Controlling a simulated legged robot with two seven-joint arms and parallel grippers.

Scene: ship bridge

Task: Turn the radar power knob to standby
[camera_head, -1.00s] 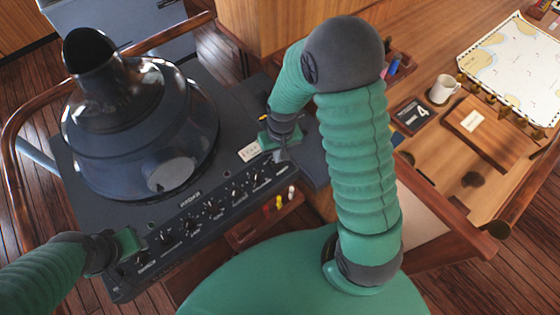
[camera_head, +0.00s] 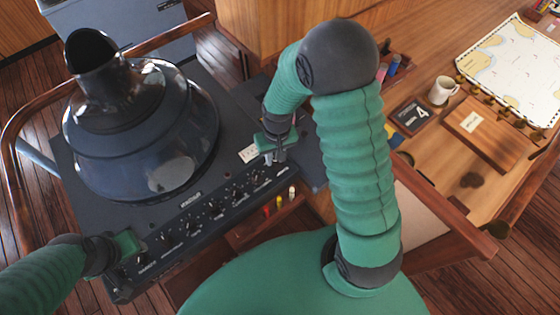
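The radar console (camera_head: 75,165) is dark, with a hooded display (camera_head: 140,130) on top. A sloping strip along its near edge carries a row of small black knobs (camera_head: 213,208) with white markings; the labels are too small to read, so I cannot tell which one is the power knob. My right gripper (camera_head: 274,157) points down at the right end of this strip, close above the panel; its fingertips are small and their gap is unclear. My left gripper (camera_head: 132,250) is at the strip's left end, over the panel; its fingers are mostly hidden.
A wooden rail (camera_head: 22,115) curves around the console's left side. A small tray with colored markers (camera_head: 280,202) sits below the strip. At right, a chart table holds a white mug (camera_head: 443,90), a wooden box (camera_head: 487,132) and a chart (camera_head: 515,70).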

